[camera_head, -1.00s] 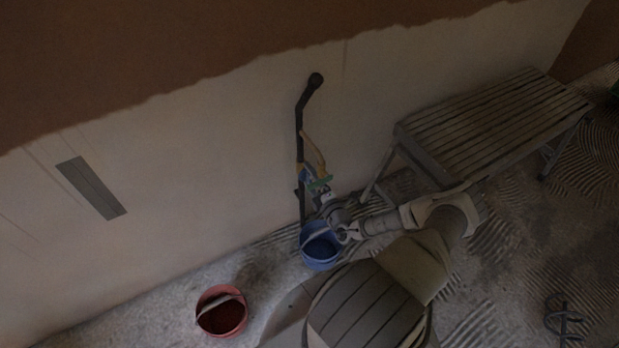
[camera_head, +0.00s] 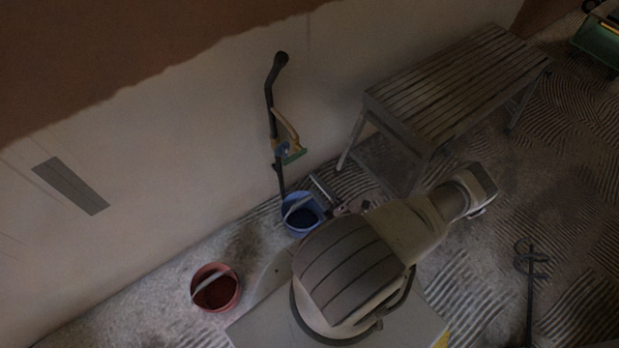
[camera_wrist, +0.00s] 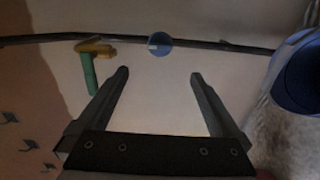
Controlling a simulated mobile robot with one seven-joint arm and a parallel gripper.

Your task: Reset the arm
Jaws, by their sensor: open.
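In the wrist view my gripper (camera_wrist: 160,75) is open, with its two dark fingers apart and nothing between them. Beyond the fingertips a long black pole runs across the top of the view, with a yellow-and-green part and a blue round part on it. In the head view my arm reaches up and right from its base and bends at the elbow at the right. The gripper end is mostly hidden behind the arm there, and I cannot make it out clearly.
The black pole (camera_head: 272,100) leans on the wall. A blue bucket (camera_head: 301,228) stands at its foot, also at the right of the wrist view (camera_wrist: 302,75). A red bucket (camera_head: 214,300), a slatted bench (camera_head: 455,85) and a dark stirrer (camera_head: 530,285) stand around. Floor at right is mostly open.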

